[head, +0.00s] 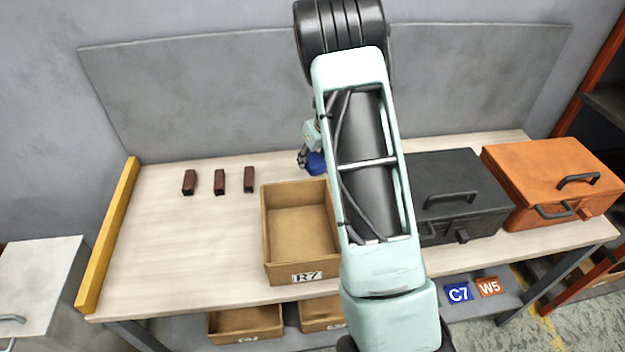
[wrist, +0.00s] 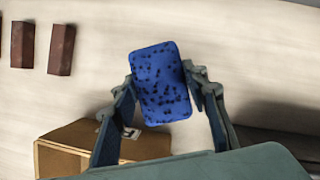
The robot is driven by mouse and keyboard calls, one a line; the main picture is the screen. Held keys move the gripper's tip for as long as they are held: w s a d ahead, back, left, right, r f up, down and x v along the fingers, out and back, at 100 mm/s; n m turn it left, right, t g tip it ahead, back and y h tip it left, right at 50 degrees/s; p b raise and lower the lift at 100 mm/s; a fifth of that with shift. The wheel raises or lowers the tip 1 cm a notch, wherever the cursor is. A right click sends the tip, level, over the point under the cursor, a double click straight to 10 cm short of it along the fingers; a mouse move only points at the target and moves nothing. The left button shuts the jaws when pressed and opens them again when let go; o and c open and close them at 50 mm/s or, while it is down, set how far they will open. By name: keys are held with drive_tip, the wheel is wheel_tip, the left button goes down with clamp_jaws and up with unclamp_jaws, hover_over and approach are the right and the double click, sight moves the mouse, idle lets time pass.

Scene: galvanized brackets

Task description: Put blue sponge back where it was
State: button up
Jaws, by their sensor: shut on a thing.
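The blue sponge (wrist: 160,84) is speckled with dark spots and sits between the two fingers of my gripper (wrist: 162,82) in the wrist view. The fingers are shut on its left and right sides. In the head view the sponge (head: 316,163) shows as a small blue patch just behind the cardboard bin, partly hidden by my arm. My gripper (head: 305,158) is mostly hidden there too. I cannot tell whether the sponge touches the table.
The open bin R7 (head: 301,279) stands in front of the sponge and looks empty. Three dark brown blocks (head: 219,182) stand at the back left. A black toolbox (head: 460,190) and an orange toolbox (head: 550,175) stand on the right. The table's left part (head: 180,240) is clear.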

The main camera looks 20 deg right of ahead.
sight(317, 163)
drive_tip(key=shift+f, duration=3.3)
drive_tip(key=shift+f, duration=0.1)
drive_tip(key=o, duration=1)
drive_tip(key=shift+r, duration=0.2)
drive_tip(key=v, duration=1.1)
drive_tip(key=shift+s+d+r, duration=0.1)
drive_tip(key=shift+r, duration=0.3)
